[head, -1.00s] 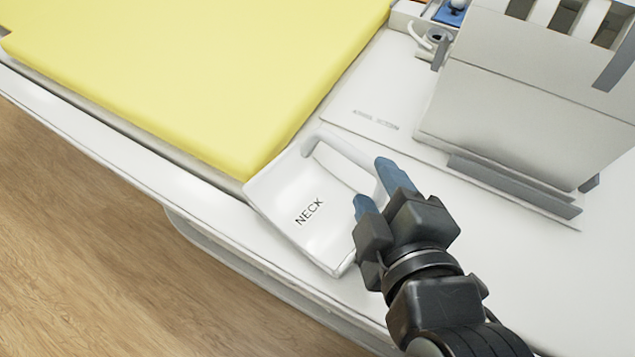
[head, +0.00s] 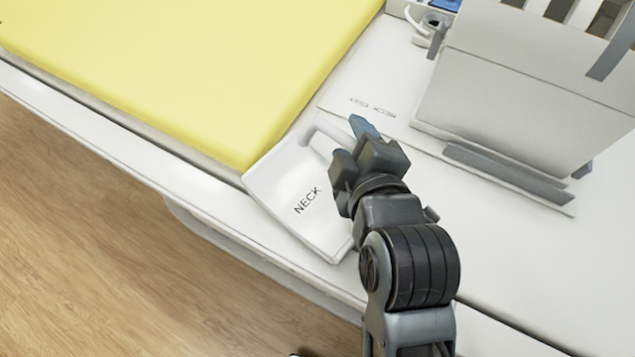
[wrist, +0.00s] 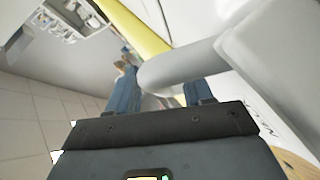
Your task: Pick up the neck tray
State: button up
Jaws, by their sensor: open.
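The neck tray (head: 285,195) is a white tray marked "NECK", lying on the white table beside the yellow pad. A raised white handle bar (head: 323,139) runs along its far side, partly hidden by my gripper. My gripper (head: 353,138) is open at the handle, with blue-grey fingertips. In the wrist view the handle bar (wrist: 180,68) reaches in between the two blue fingers (wrist: 160,92). Whether the fingers touch it cannot be told.
A yellow pad (head: 190,70) covers the table to the left. A large light grey box-shaped unit (head: 530,95) with slots stands at the right, with a grey ledge (head: 510,178) at its foot. A labelled flat white plate (head: 372,85) lies behind the tray. The wooden floor (head: 110,220) is at lower left.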

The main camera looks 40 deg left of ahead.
jog(key=shift+c, duration=0.3)
grip_shut()
jog(key=shift+r, duration=0.2)
jog(key=shift+r, duration=0.7)
notch_tip(320, 180, up, 3)
jog(key=shift+f, duration=0.2)
jog(key=d+r+b, duration=0.1)
jog(key=d+r, duration=0.5)
jog(key=d, duration=0.5)
jog(key=shift+s+d+r, duration=0.25)
jog(key=shift+d+r, duration=0.05)
jog(key=shift+r, duration=0.05)
